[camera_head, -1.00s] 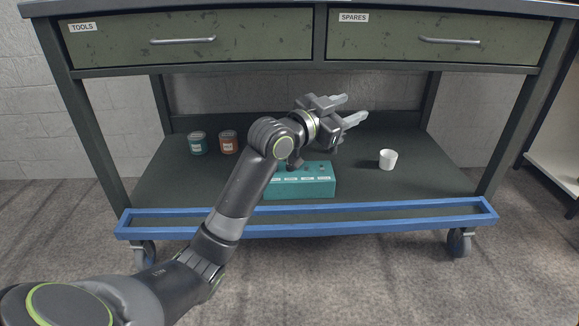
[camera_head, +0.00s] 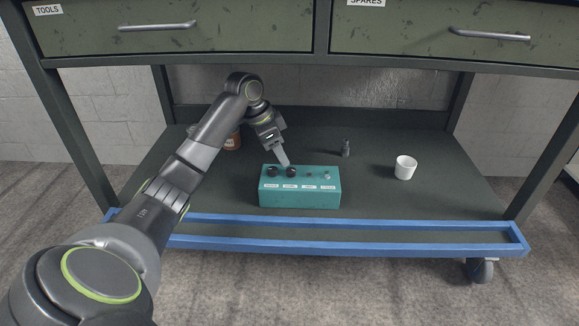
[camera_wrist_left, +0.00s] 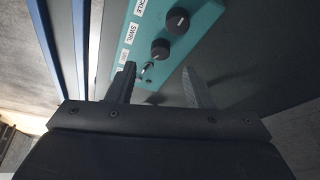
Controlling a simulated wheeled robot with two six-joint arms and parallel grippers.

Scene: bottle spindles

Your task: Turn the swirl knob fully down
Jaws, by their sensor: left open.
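The teal control box (camera_head: 300,196) stands on the lower shelf with two dark round knobs at left and two small switches at right. The swirl knob (camera_head: 291,172) is the second from the left. In the left wrist view the swirl knob (camera_wrist_left: 160,48) is black, beside the SWIRL label (camera_wrist_left: 130,32). My left gripper (camera_head: 282,160) hangs just above and behind it, pointing down. In the left wrist view the gripper (camera_wrist_left: 158,68) is open and empty, one finger on each side. I cannot tell whether a finger touches the knob. My right gripper is not in view.
A white cup (camera_head: 405,168) stands to the right. A small dark object (camera_head: 346,149) stands behind the box. A red can (camera_head: 233,141) is partly hidden behind my arm. A blue rail (camera_head: 340,241) runs along the shelf's front, and the drawers (camera_head: 170,26) hang above.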

